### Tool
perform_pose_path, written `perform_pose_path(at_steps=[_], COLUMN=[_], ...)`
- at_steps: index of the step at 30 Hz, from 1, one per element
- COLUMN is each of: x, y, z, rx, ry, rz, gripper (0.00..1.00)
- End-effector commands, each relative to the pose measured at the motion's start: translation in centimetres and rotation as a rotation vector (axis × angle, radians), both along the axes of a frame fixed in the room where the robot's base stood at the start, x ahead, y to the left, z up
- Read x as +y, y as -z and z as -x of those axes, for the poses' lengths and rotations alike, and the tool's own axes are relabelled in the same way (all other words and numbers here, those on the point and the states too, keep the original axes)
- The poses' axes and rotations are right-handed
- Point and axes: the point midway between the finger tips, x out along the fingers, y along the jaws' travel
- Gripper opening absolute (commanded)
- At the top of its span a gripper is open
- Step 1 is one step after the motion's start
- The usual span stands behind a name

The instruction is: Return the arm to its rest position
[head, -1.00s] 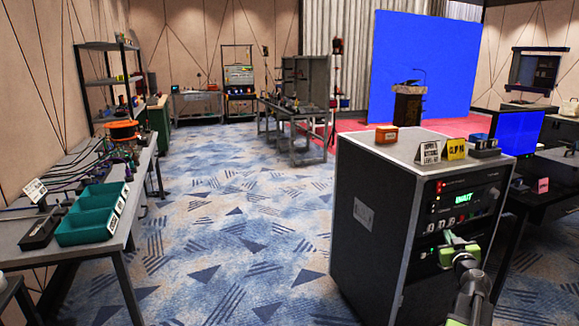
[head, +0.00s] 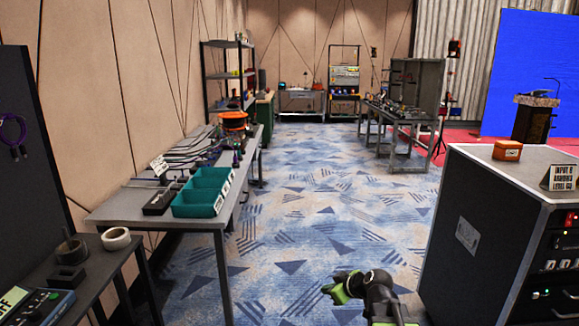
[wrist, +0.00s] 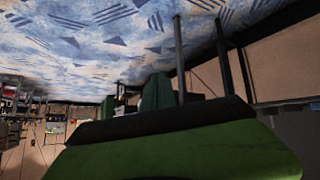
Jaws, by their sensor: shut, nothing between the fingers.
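My gripper (head: 338,290) is at the lower middle of the head view, at the end of my dark arm with green parts. It is shut and empty, held over the patterned carpet. It is apart from the black equipment rack at the right. In the wrist view, a large green and dark part of my gripper (wrist: 180,150) fills the bottom, with the carpet upside down above it.
A black rack (head: 466,235) stands close at the right, with an orange box (head: 507,150) on top. A table (head: 110,212) with teal bins (head: 203,193) stands at the left. A nearer dark table holds a tape roll (head: 116,238). The carpet aisle (head: 310,225) between is clear.

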Motion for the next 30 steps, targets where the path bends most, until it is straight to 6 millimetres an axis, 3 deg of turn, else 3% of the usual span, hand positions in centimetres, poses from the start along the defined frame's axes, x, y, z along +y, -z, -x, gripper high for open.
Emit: perform_pose_path(at_steps=[1,4,10,12,14,30], x=[2.3,3.2,-2.6,-4.0,-4.1,-3.8], y=[1.6,4.9,7.7,7.8,7.9,-10.7], z=[2.1,6.9,13.9,15.7,16.7,16.5], rx=[0.097,0.343,0.701,0.785,0.843,0.841], ry=[-0.016,0.056,0.439,0.584,0.696,0.72], rz=[0.022,0.089,0.201,0.213,0.188,0.169], gripper=[0.0,0.0,0.0,0.0,0.0,0.0])
